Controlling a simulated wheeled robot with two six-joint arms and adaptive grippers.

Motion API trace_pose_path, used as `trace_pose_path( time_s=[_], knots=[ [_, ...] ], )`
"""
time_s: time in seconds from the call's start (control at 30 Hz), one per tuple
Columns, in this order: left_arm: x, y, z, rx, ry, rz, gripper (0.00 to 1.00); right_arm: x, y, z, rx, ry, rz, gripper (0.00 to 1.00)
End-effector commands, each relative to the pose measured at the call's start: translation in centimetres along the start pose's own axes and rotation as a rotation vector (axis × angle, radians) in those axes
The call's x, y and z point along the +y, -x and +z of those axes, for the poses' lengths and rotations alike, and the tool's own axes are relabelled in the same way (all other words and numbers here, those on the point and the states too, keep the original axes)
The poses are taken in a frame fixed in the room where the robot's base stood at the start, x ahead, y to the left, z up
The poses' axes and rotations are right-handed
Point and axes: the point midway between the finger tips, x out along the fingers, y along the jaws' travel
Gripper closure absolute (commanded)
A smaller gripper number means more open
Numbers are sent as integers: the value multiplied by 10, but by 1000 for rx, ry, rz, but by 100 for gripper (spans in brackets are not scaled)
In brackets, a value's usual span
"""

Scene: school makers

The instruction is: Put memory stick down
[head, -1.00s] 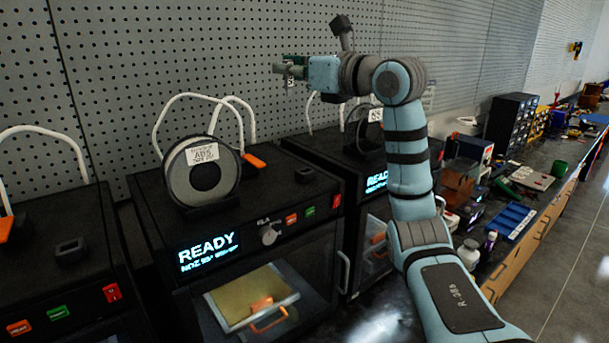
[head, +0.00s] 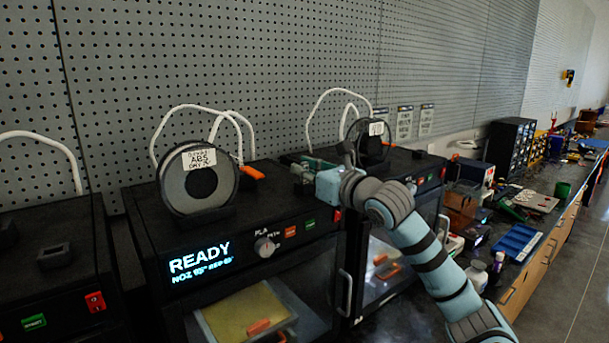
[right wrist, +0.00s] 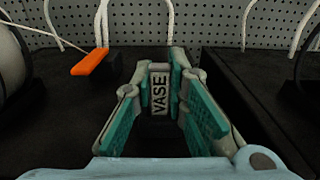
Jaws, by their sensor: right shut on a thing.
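The memory stick (right wrist: 159,93) carries a pale label reading "VASE" and stands between the teal pads of my right gripper (right wrist: 160,78) in the right wrist view. The right gripper is shut on it. In the head view the right gripper (head: 298,161) is low over the back right part of the middle black printer (head: 255,246), whose screen reads "READY". The stick cannot be made out clearly there. I cannot tell whether it touches the printer's top. My left gripper is not in view.
A spool labelled "ABS" (head: 199,178) stands on the middle printer, with an orange clip (head: 252,172) beside it. Another black printer (head: 400,220) stands to the right, behind my arm. A pegboard (head: 270,70) rises behind. A blue tray (head: 516,243) lies farther right on the bench.

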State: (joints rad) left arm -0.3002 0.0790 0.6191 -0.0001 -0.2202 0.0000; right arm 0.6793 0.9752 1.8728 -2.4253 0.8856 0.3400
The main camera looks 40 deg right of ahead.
Motion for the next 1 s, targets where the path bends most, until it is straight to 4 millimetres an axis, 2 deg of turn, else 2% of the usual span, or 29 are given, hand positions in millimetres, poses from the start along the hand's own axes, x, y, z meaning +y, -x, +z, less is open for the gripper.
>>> trace_pose_path(
  time_s=[0.3, 0.33, 0.43, 0.73, 0.83, 1.0],
  knots=[
    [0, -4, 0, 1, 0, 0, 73, 0, 0, -2, -2, 0, 0, 98],
    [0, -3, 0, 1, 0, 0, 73, 0, 0, -2, -1, -1, 0, 84],
    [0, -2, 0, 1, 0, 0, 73, 0, 0, -1, -1, -1, 0, 68],
    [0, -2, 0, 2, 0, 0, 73, 0, 0, 0, -1, -1, 0, 67],
    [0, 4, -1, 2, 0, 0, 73, 0, 0, 5, -1, -1, 0, 67],
    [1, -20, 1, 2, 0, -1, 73, -2, 24, -3, -3, 7, -4, 67]
  ],
)
